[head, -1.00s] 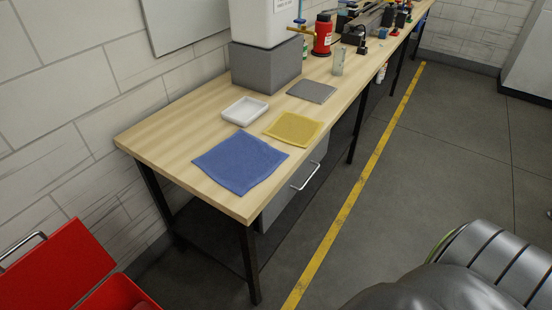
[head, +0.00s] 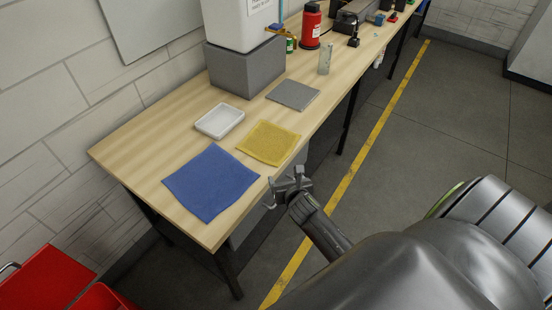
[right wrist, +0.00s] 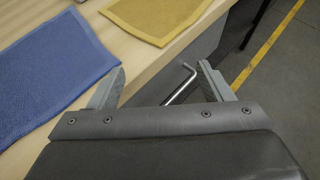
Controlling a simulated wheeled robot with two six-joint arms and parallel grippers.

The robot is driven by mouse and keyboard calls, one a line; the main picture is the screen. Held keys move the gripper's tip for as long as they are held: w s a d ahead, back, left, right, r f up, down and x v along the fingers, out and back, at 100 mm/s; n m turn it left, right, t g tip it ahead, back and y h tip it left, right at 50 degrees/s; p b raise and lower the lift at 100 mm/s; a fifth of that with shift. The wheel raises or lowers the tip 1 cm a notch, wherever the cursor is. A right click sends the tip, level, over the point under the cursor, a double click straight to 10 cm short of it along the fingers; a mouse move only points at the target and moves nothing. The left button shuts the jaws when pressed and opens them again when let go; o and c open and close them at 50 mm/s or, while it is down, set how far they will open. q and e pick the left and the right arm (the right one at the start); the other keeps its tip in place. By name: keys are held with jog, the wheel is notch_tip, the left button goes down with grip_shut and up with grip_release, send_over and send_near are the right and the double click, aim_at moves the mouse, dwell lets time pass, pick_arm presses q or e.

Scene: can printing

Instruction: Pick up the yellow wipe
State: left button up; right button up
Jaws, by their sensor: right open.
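The yellow wipe (head: 269,142) lies flat on the wooden bench, near its front edge, between the blue cloth and the grey pad. It also shows at the top of the right wrist view (right wrist: 158,14), partly cut off. My right gripper (head: 284,186) is open and empty, just off the front edge of the bench, nearer to me than the wipe and apart from it. In the right wrist view its two fingers (right wrist: 160,78) are spread wide, with the bench edge and a drawer handle behind the gap. My left gripper is not in view.
A blue cloth (head: 211,182) lies left of the wipe, a white tray (head: 219,121) behind it. A grey pad (head: 293,95) and a clear cup (head: 325,60) are farther along. A grey block (head: 245,68) carries a white container. A drawer handle (right wrist: 180,84) sticks out below the bench edge.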

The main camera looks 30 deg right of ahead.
jog(key=b+x, duration=0.5)
jog(key=r+b+x, duration=0.1)
jog(key=b+x, duration=0.1)
jog(key=x, duration=0.1)
jog(key=shift+w+d+f, duration=0.15)
jog(key=shift+w+d, duration=0.05)
jog(key=shift+w, duration=0.1)
jog(key=shift+b+x, duration=0.3)
jog(key=shift+x, duration=0.6)
jog(key=shift+w, duration=0.15)
jog(key=shift+w+f, duration=0.1)
grip_shut()
dwell(0.4)
